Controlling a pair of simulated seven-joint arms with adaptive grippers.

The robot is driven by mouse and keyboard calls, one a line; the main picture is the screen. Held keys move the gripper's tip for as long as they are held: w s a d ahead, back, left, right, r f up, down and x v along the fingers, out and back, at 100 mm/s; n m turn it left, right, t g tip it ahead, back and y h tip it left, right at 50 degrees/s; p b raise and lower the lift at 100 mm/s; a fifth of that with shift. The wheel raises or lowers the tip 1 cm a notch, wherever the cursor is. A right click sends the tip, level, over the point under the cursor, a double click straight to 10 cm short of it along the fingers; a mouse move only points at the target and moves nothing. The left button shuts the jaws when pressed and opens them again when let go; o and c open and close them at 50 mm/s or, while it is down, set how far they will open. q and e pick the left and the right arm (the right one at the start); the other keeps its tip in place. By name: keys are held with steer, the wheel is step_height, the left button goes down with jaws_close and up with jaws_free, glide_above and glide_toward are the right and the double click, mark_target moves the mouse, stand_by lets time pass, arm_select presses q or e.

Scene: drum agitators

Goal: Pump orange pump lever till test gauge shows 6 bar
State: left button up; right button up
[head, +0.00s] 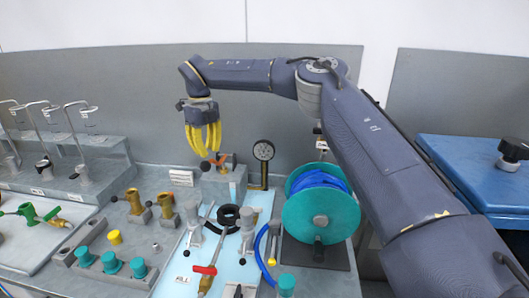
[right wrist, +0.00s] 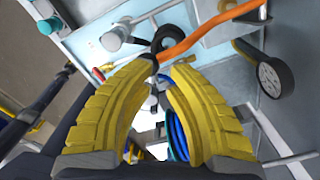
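The orange pump lever (head: 219,160) sits on a grey block at the back of the bench. In the right wrist view it is a long orange bar (right wrist: 205,32) beyond the fingertips. The test gauge (head: 263,150) is a round dial on a post right of the lever; its face is too small to read. In the right wrist view the gauge (right wrist: 274,76) is seen at the right. My right gripper (head: 208,153) has yellow ribbed fingers pointing down just above the lever. Its fingertips (right wrist: 165,66) are a little apart with nothing between them. My left gripper is out of view.
A teal hose reel (head: 321,214) with blue hose stands right of the gauge. A red-handled valve (head: 205,270), a black ring (head: 228,217), brass fittings (head: 134,202) and teal caps (head: 111,262) crowd the bench front. Curved metal taps (head: 76,130) stand at the left.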

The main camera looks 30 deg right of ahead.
step_height(320, 180, down, 15)
step_height(320, 180, up, 15)
stand_by(0.9)
stand_by(0.5)
step_height(320, 180, down, 10)
step_height(320, 180, up, 9)
steer(key=shift+w+d+r, duration=0.15)
steer(key=shift+w+d, duration=0.2)
steer(key=shift+d, duration=0.1)
stand_by(0.7)
steer(key=s+a+r, duration=0.1)
steer(key=a+r, duration=0.4)
steer(key=a, duration=0.2)
steer(key=shift+s+a, duration=0.3)
steer(key=shift+a, duration=0.1)
